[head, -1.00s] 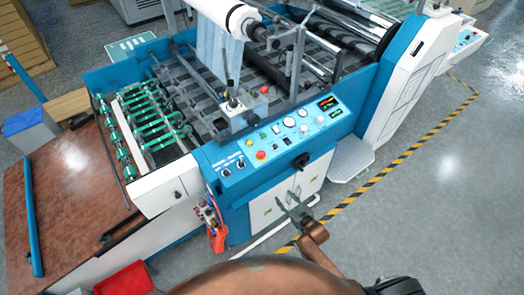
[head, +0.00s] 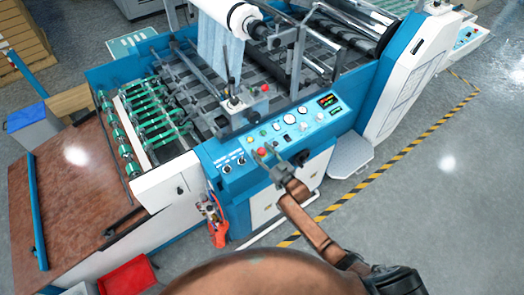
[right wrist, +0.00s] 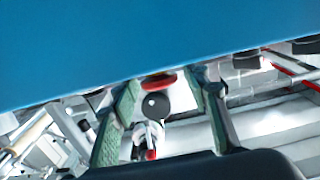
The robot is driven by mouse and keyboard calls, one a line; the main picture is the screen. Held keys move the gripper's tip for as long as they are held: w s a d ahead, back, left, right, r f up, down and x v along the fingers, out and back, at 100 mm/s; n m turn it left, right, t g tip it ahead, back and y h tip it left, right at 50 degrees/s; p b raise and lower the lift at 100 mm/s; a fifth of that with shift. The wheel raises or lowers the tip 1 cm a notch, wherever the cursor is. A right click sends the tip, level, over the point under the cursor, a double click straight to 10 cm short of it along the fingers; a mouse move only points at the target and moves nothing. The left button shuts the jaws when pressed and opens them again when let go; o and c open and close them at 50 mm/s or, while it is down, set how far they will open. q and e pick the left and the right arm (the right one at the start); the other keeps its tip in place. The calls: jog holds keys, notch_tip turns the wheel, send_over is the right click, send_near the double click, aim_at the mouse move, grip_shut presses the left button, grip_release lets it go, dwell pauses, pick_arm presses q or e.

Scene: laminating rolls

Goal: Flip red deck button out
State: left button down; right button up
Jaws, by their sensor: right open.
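The red deck button (head: 261,152) sits on the blue control deck (head: 236,181) of the laminating machine in the head view. My right gripper (head: 266,153) is open, with its fingertips at the button in that view. In the right wrist view, the two green fingers (right wrist: 163,80) stand apart. A red disc, seemingly the button (right wrist: 158,82), shows between their tips at the edge of a blue surface (right wrist: 130,45). I cannot tell whether a finger touches it. My left gripper is not in view.
Gauges, knobs and a lit display (head: 327,100) sit on the deck close to the right. A second red button (head: 265,88) is on the bracket above. A black knob (right wrist: 155,106) shows in the wrist view. Floor right of the striped line (head: 400,155) is clear.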

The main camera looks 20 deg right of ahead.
jog(key=shift+w, duration=0.2)
grip_shut()
dwell(0.5)
